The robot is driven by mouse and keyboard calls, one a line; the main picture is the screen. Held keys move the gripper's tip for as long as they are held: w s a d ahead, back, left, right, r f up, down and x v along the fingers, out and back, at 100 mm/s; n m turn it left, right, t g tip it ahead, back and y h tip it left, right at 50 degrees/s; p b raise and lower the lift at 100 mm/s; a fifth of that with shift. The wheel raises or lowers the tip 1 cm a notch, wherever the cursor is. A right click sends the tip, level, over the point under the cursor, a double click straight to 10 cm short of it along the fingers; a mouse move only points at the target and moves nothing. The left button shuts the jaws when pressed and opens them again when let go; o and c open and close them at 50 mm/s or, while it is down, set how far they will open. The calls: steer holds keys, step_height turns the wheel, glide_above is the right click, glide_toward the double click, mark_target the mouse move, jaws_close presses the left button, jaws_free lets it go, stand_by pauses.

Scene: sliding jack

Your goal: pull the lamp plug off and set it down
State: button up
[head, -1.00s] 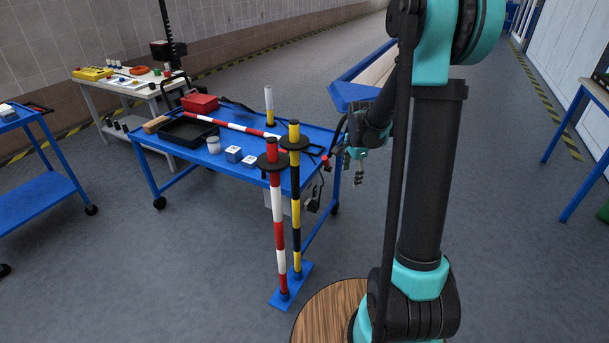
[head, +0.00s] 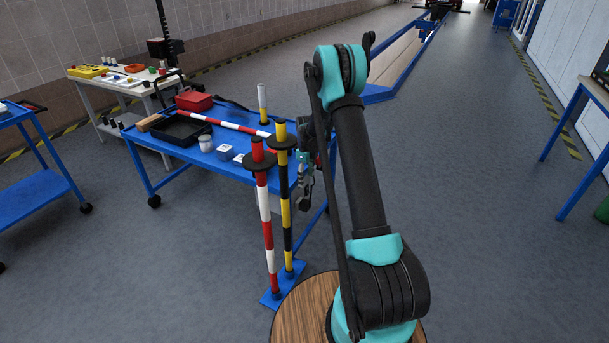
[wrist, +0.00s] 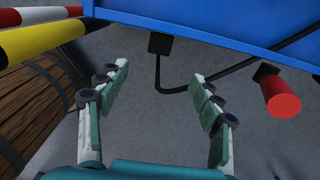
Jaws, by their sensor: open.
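My gripper (wrist: 162,75) is open and empty in the wrist view, its two fingers spread apart. A black block (wrist: 158,43) with a black cable (wrist: 185,88) sits at the blue table's edge, just beyond the gap between the fingertips. I cannot tell for sure which of these is the lamp plug.
The blue table (head: 185,178) carries a black tray (head: 180,130), a red box (head: 194,101) and small items. A yellow-black pole (head: 285,205) and a red-white pole (head: 266,225) stand close to my gripper. Open floor lies to the right.

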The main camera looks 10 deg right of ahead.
mark_target(309, 204)
step_height(309, 204, down, 16)
steer(key=shift+r, duration=0.1)
stand_by(0.4)
steer(key=c, duration=1.3)
steer(key=shift+s+d, duration=0.5)
steer(key=shift+d, duration=0.25)
steer(key=shift+s+d, duration=0.45)
steer(key=shift+d, duration=0.2)
steer(key=shift+s+d, duration=0.45)
steer(key=shift+d, duration=0.2)
